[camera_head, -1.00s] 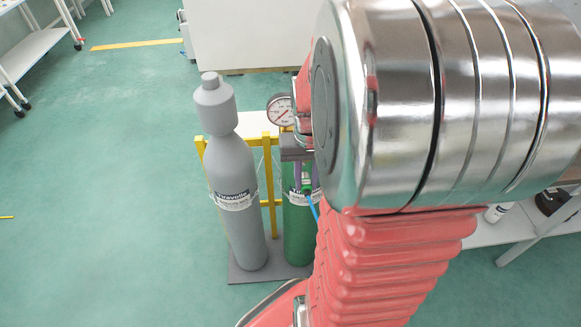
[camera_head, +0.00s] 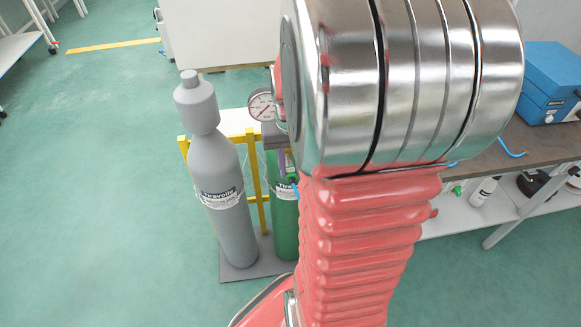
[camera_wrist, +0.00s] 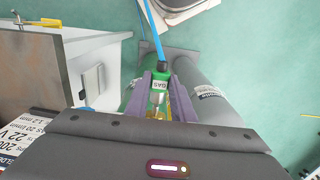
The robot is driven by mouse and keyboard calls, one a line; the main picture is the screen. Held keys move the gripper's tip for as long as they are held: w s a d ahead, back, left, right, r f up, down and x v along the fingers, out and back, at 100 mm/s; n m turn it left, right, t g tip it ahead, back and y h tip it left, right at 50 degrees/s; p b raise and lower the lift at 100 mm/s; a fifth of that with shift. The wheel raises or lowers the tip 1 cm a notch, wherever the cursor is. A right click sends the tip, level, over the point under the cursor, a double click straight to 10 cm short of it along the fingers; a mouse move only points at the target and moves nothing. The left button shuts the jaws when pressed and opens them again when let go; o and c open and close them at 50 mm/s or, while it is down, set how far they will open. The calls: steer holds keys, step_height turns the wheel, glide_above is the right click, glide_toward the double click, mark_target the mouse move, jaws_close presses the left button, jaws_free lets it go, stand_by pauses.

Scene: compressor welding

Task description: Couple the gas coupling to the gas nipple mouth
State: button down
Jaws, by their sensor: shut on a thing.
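My gripper (camera_wrist: 158,78) shows purple fingers in the wrist view. It is shut on the green gas coupling (camera_wrist: 161,76), labelled GAS, with a blue hose leading away from it. A metallic part lies between the fingers below the green body, with a brass-coloured bit under it; I cannot tell whether either is the gas nipple. In the head view, my arm hides most of my gripper, which is beside the top of the green cylinder (camera_head: 284,222). The nipple mouth cannot be made out there, so contact with the coupling cannot be judged.
A grey cylinder (camera_head: 225,190) stands left of the green one, at a yellow rack (camera_head: 254,172). A pressure gauge (camera_head: 262,104) is near the green cylinder's top. A bench (camera_head: 490,165) with a blue box (camera_head: 552,84) is at right.

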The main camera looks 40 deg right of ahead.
mark_target(289, 162)
steer(key=shift+w+d, duration=0.45)
steer(key=shift+w, duration=0.2)
steer(key=shift+w+d, duration=0.4)
steer(key=shift+w, duration=0.2)
stand_by(0.9)
steer(key=c, duration=1.4)
jaws_free()
steer(key=shift+c, duration=0.2)
step_height(289, 162, up, 14)
steer(key=shift+f, duration=0.15)
